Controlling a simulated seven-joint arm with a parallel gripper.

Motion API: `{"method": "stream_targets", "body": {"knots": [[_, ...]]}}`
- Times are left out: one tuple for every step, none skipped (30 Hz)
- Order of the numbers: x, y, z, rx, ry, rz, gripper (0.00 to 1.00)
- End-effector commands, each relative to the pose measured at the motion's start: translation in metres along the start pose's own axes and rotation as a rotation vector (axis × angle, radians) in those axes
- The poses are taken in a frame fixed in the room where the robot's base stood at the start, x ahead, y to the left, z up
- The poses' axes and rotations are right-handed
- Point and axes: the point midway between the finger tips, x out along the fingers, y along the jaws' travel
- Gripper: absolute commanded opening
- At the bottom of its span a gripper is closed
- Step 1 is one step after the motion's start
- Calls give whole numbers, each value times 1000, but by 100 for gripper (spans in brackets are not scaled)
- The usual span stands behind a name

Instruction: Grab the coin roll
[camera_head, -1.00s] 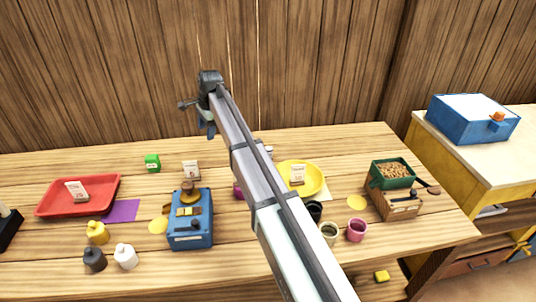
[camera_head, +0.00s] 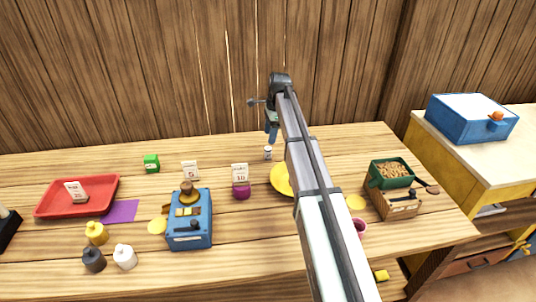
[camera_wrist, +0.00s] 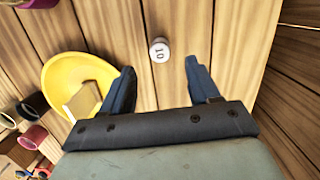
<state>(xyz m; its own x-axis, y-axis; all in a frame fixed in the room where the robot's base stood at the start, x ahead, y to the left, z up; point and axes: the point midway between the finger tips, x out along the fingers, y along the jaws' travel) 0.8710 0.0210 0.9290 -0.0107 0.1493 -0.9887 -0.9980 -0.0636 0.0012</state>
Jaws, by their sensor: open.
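A small white upright cylinder, which looks like the coin roll (camera_head: 267,153), stands near the back edge of the wooden table. In the wrist view the coin roll (camera_wrist: 159,50) shows its round top marked 10. My gripper (camera_wrist: 160,68) is open and empty, above the table. In that view the coin roll lies just beyond the fingertips, roughly centred between them, with no contact seen. In the head view my gripper (camera_head: 271,138) points down just above the coin roll; the coin roll's lower part stays visible.
A yellow bowl (camera_wrist: 62,70) with a card in it is close to the left finger. A price card (camera_head: 240,173) with a purple base stands left of the coin roll. A blue box (camera_head: 190,232) is nearer the front. The wooden wall (camera_head: 180,70) rises behind the table.

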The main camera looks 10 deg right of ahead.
Motion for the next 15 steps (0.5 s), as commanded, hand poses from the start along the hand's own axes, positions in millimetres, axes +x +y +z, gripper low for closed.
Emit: {"method": "stream_targets", "body": {"knots": [[10,1,0,0,0,2,61],[15,1,0,0,0,2,61],[21,1,0,0,0,1,61],[24,1,0,-1,0,1,61],[28,1,0,-1,0,1,61],[33,0,0,-1,0,1,61],[36,0,0,-1,0,1,61],[38,0,0,-1,0,0,61],[40,0,0,-1,0,0,61],[42,0,0,-1,0,-1,61],[42,0,0,-1,0,-1,61],[43,0,0,-1,0,-1,61],[44,0,0,-1,0,-1,61],[45,0,0,-1,0,-1,61],[46,0,0,-1,0,-1,61]]}}
